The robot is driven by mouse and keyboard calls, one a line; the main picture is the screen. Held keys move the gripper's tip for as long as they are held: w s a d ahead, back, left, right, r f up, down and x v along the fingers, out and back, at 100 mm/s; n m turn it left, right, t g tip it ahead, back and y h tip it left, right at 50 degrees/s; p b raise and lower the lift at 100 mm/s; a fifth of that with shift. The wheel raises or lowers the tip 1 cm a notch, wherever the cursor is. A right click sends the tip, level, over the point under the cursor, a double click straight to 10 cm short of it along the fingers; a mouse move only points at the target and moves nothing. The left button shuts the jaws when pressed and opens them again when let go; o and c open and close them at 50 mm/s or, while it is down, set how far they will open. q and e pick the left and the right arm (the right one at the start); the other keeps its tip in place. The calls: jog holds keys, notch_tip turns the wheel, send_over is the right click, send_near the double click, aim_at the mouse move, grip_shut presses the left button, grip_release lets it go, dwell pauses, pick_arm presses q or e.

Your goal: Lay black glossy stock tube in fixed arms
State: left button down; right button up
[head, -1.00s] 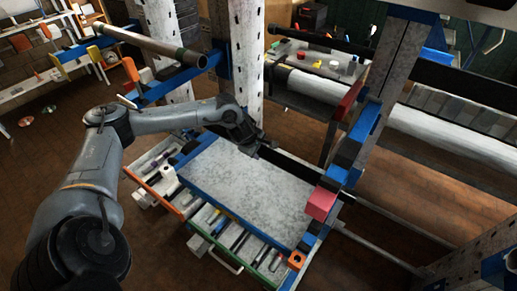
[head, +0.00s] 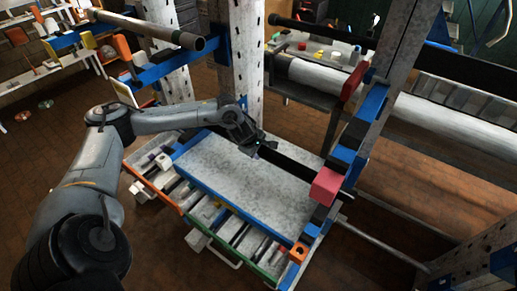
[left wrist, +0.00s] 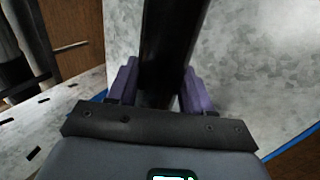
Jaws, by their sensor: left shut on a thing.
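The black glossy stock tube (head: 292,163) runs along the back edge of the grey speckled worktop in the head view. Its right end reaches close to the pink block (head: 325,186); I cannot tell whether they touch. My left gripper (head: 257,149) is shut on the tube near its left end. In the left wrist view the tube (left wrist: 168,50) lies between the two purple fingers (left wrist: 160,90) and runs out of the top. A blue arm (head: 165,68) on the left post carries a grey tube. Blue arm parts (head: 345,153) also show on the right post. My right gripper is out of view.
The worktop (head: 240,185) is bare, with open drawers of tools (head: 235,235) along its front and left. Perforated white posts (head: 247,60) stand behind, and a metal post (head: 400,50) stands at right. A large white roll (head: 450,130) lies farther back.

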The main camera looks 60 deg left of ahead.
pick_arm(q)
jog(key=shift+c, duration=2)
grip_release()
jog(key=shift+f, duration=0.1)
jog(key=p+v, duration=0.1)
jog(key=v, duration=1)
jog(key=shift+p, duration=0.3)
